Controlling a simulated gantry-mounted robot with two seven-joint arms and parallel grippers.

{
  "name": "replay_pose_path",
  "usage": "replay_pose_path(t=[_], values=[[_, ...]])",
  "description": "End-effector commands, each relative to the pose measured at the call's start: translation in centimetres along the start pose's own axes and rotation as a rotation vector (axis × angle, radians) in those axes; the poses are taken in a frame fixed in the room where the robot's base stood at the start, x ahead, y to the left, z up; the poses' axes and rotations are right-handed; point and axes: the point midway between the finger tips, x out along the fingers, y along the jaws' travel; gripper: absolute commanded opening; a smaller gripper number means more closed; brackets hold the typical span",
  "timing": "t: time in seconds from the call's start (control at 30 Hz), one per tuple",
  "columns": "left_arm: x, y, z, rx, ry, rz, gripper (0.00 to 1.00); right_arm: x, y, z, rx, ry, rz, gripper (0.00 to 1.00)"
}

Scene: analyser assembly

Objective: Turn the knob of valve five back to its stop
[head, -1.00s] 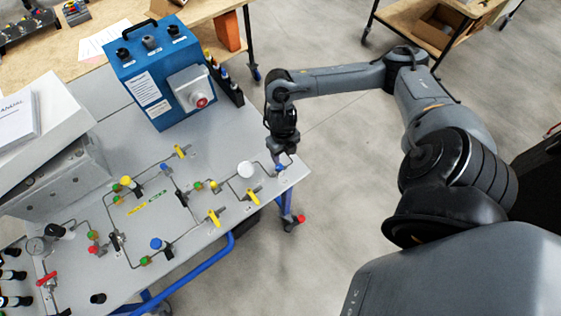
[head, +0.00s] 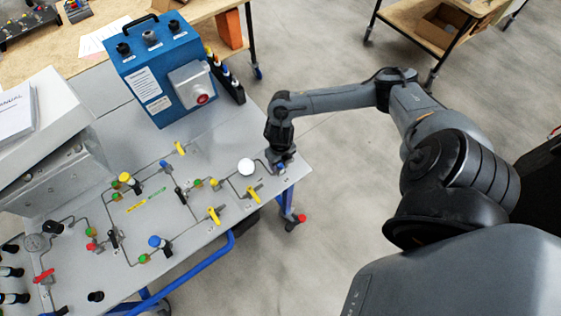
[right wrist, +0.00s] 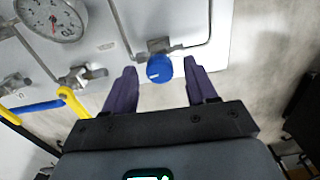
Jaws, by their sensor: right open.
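A round blue knob (right wrist: 159,69) on a small valve sits at the edge of the grey panel, in the right wrist view. A white mark shows on its face; I cannot read a valve number. My right gripper (right wrist: 165,82) is open, with one dark finger on each side of the knob and a gap to both. In the head view my right gripper (head: 280,164) is over the panel's right corner and mostly hides this knob. My left gripper is not in view.
The panel (head: 190,258) carries thin pipes, yellow levers (head: 214,215) and a white gauge (head: 246,167), whose dial (right wrist: 52,18) shows in the wrist view. A yellow lever (right wrist: 72,100) is left of the fingers. A blue box (head: 150,75) stands behind. Open floor lies right.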

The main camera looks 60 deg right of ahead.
Motion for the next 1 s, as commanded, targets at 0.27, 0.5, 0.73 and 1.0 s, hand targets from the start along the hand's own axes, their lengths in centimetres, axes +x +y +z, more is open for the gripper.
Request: replay_pose_path(t=[0.27,0.5,0.73,1.0], values=[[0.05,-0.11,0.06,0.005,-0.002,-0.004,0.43,0.26,-0.01,-0.03,0.0,0.0,0.0,0.57],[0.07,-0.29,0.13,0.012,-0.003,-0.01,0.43,0.24,-0.02,-0.03,0.0,0.001,0.0,0.29],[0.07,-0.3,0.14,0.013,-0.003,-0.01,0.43,0.23,-0.03,-0.03,0.0,0.001,-0.001,0.01],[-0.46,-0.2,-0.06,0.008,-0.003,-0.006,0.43,0.05,-0.02,-0.04,0.039,0.001,-0.001,0.01]])
